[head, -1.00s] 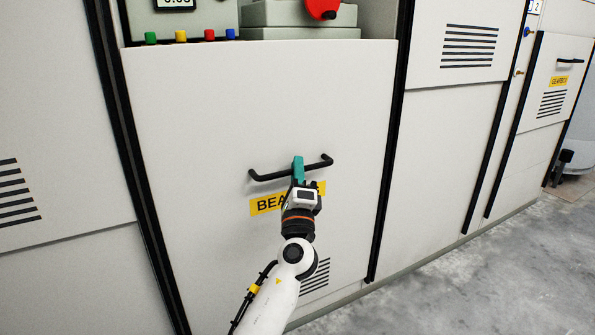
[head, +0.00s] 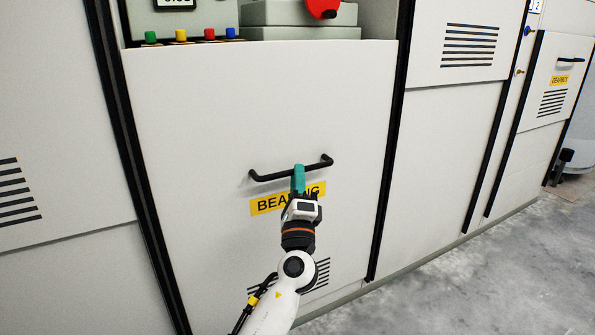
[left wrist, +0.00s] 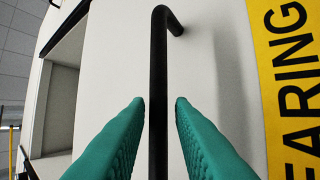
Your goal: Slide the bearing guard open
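The bearing guard (head: 200,120) is a large pale panel between two black vertical rails. It carries a black bar handle (head: 268,177) and a yellow BEARING label (head: 267,206). The panel's top edge sits just below the coloured buttons. My left gripper (head: 298,168) is at the middle of the handle, its teal fingers open. In the left wrist view the handle bar (left wrist: 158,70) runs between the open fingers (left wrist: 160,100), with a gap on both sides. I cannot tell how deep the bar sits between them. My right gripper is out of view.
Above the guard are coloured buttons (head: 181,35), grey boxes (head: 300,33) and a red knob (head: 322,8). A smaller panel with a similar black handle (head: 571,60) stands at far right. Bare concrete floor (head: 480,280) lies at lower right.

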